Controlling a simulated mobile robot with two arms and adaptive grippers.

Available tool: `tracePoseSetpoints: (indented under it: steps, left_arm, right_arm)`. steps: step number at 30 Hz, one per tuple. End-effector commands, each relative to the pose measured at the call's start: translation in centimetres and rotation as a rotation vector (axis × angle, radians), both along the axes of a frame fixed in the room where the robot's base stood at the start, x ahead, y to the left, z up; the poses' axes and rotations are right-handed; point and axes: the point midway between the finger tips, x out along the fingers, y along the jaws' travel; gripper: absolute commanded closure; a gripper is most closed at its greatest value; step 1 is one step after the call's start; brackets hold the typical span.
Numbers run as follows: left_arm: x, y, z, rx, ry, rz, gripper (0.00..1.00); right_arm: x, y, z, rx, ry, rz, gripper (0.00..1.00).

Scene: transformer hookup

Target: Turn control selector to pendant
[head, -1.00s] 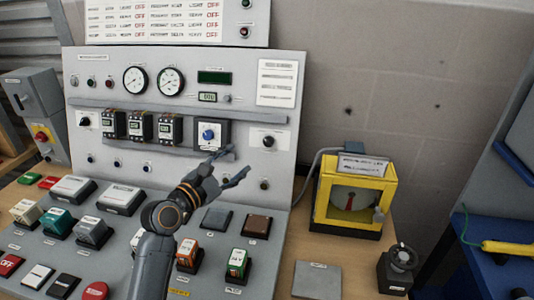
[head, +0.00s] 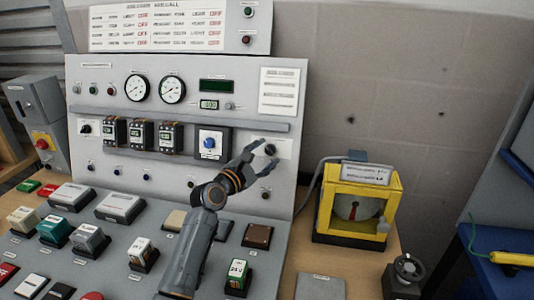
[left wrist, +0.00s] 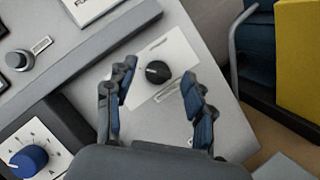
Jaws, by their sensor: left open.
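The control selector is a black rotary knob (left wrist: 158,72) on a white labelled plate (left wrist: 172,50). In the head view the knob (head: 271,150) is on the right side of the upright panel, partly behind my fingers. The plate's lettering is too small to read. My left gripper (head: 262,158) is open in front of the knob. In the left wrist view the open fingers (left wrist: 160,92) are on either side of and below the knob, with nothing between them. I cannot tell whether they touch the panel. My right gripper is not in view.
A blue knob (head: 209,143) on a white dial plate sits left of the selector. A grey rail (head: 190,122) runs above it. A yellow-framed box (head: 397,205) stands on the table to the right. Several switches and buttons cover the sloping console below.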

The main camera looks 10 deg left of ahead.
Motion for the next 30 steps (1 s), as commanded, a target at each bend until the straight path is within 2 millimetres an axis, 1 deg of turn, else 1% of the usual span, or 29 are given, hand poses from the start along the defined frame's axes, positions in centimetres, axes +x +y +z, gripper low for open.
tracePoseSetpoints:
  steps: [3, 6, 14, 15, 17, 18, 20, 21, 22, 23, 30]
  left_arm:
    - [0.91, -0.34, 0.0, 0.0, 0.0, 0.001, 0.47]
    - [1.24, -0.49, -0.02, 0.0, 0.001, 0.001, 0.47]
    - [1.32, -0.53, 0.0, 0.0, 0.0, 0.0, 0.47]
    - [1.32, -0.53, 0.0, 0.0, 0.0, 0.0, 0.51]
    - [1.31, -0.52, -0.01, 0.0, 0.0, 0.0, 0.63]
    - [1.31, -0.52, -0.01, 0.0, 0.0, 0.0, 0.71]
    - [1.3, -0.52, -0.01, 0.0, 0.001, 0.001, 0.83]
    - [1.3, -0.52, -0.01, 0.0, 0.001, 0.001, 0.91]
    - [1.3, -0.52, -0.01, 0.0, 0.001, 0.001, 0.98]
    - [1.3, -0.52, -0.01, 0.0, 0.001, 0.001, 1.0]
    - [1.3, -0.5, 0.06, 0.015, 0.001, -0.005, 1.0]
  right_arm:
    - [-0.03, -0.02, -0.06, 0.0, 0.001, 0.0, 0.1]
    - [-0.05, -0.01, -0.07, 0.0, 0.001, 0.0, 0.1]
    - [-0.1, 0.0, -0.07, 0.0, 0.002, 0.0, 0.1]
    - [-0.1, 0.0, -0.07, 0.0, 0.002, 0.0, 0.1]
    - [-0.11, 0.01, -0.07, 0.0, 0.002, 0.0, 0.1]
    - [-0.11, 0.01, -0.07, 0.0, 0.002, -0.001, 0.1]
    - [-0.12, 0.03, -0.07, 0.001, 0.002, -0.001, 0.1]
    - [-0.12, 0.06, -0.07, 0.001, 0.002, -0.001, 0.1]
    - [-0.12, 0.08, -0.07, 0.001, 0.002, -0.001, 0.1]
    - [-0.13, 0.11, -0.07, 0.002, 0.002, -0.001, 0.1]
    - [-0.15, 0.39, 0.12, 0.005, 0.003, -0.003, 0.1]
